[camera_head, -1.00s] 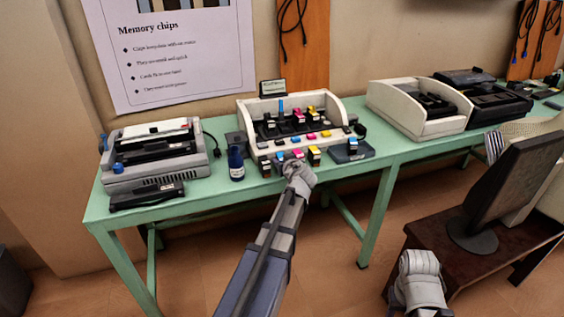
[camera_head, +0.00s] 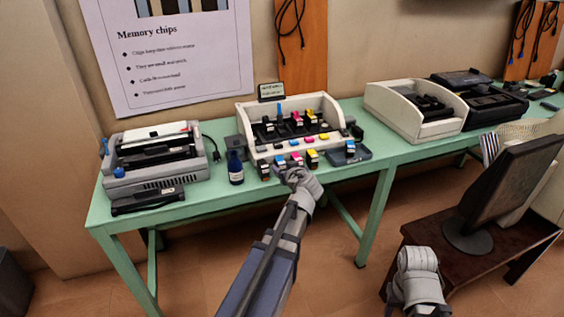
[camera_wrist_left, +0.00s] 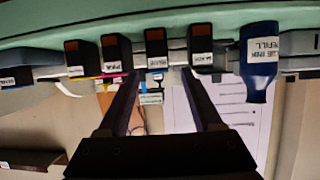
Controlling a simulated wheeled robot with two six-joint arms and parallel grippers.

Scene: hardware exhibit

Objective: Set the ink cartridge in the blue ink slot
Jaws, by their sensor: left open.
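A small dark cartridge with a blue and white top (camera_head: 350,147) stands on a dark tray at the right end of the white ink stand (camera_head: 338,133). Several labelled cartridges line the table's front edge: black (camera_head: 265,170), blue (camera_head: 280,162), magenta (camera_head: 297,160) and yellow (camera_head: 312,159). In the left wrist view the blue-labelled one (camera_wrist_left: 155,48) shows between my left gripper's fingers (camera_wrist_left: 163,78), which are apart and empty. In the head view my left gripper (camera_head: 291,174) is just in front of this row. My right gripper (camera_head: 418,285) is low at the right, its fingers unclear.
A dark blue refill bottle (camera_head: 235,170) stands left of the row, beyond it a grey printer (camera_head: 155,165). A white open unit (camera_head: 415,110) is to the right. A monitor (camera_head: 505,190) stands on a brown table at the right.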

